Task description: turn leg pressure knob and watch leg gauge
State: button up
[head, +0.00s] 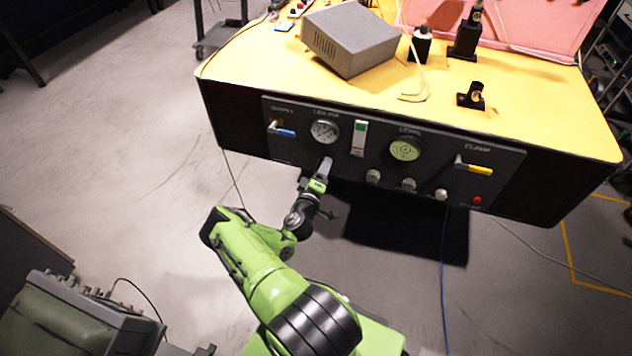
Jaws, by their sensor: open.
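A dark control panel (395,120) is on the front face of the yellow-topped table. The round white gauge (325,131), under a small label that seems to start with "LEG", is left of the panel's middle; its needle is too small to read. My gripper (326,164) is open just below this gauge, close to the panel face. I cannot tell whether it touches the panel. The leg pressure knob is not visible; my gripper covers the spot beneath the gauge.
Right of my gripper are a green-faced level gauge (405,149), several silver knobs (373,176) and a red button (477,200). A blue-handled valve (283,131) and a yellow-handled clamp lever (475,167) flank them. A grey box (350,38) stands on the tabletop (530,108).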

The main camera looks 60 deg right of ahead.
jog(key=s+a+p, duration=0.2)
jog(key=a+p, duration=0.2)
jog(key=a, duration=1)
jog(key=shift+s+a, duration=0.15)
jog(key=shift+a, duration=0.15)
jog(key=w+a+r+m+g+y+p, duration=0.1)
jog(key=w+a+r+m+y, duration=0.15)
jog(key=a+r+y, duration=0.4)
jog(key=w+a+r+m+g+y+p, duration=0.1)
jog(key=w+a+r+m+g, duration=0.15)
jog(key=r, duration=0.65)
jog(key=w+a+r+m+g+y+p, duration=0.1)
jog(key=w+a+r+m+y+p, duration=0.15)
jog(key=a+r, duration=0.4)
jog(key=s+a+r+n+t+y+p, duration=0.1)
jog(key=s+a+r+n+t+y, duration=0.2)
jog(key=a+r, duration=0.5)
jog(key=s+a+r+n+t+y, duration=0.4)
jog(key=s+a+r+n, duration=0.3)
jog(key=r, duration=0.5)
jog(key=shift+s+a+r+y+p, duration=0.35)
jog(key=shift+s+a+y, duration=0.1)
jog(key=shift+a, duration=0.55)
